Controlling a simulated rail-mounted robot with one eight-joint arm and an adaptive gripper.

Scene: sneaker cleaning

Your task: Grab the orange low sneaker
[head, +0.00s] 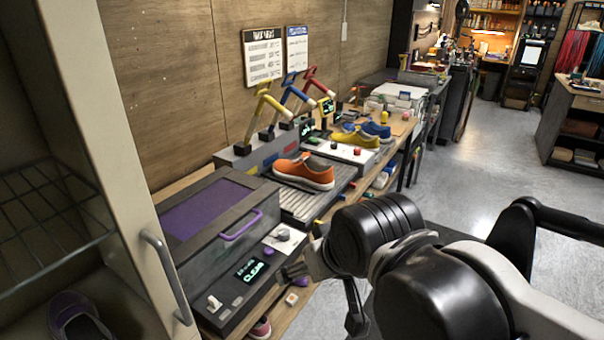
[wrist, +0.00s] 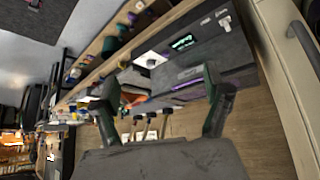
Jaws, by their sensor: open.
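The orange low sneaker (head: 304,173) has a white sole and a grey collar. It stands upright on a ribbed grey tray (head: 306,203) on the bench, behind the purple-windowed box. In the wrist view only a small orange part of it (wrist: 131,97) shows, beside the left finger. My gripper (wrist: 160,82) has its two dark green fingers spread wide, with nothing held between them. In the head view my arm is at the lower right, nearer the camera than the sneaker and apart from it.
A grey box with a purple window (head: 205,208) and handle stands on the bench before the sneaker. Yellow, blue and red levers (head: 310,83) rise behind it. A yellow sneaker (head: 356,136) and a blue sneaker (head: 376,130) stand farther back. An open cabinet door (head: 110,120) is at left.

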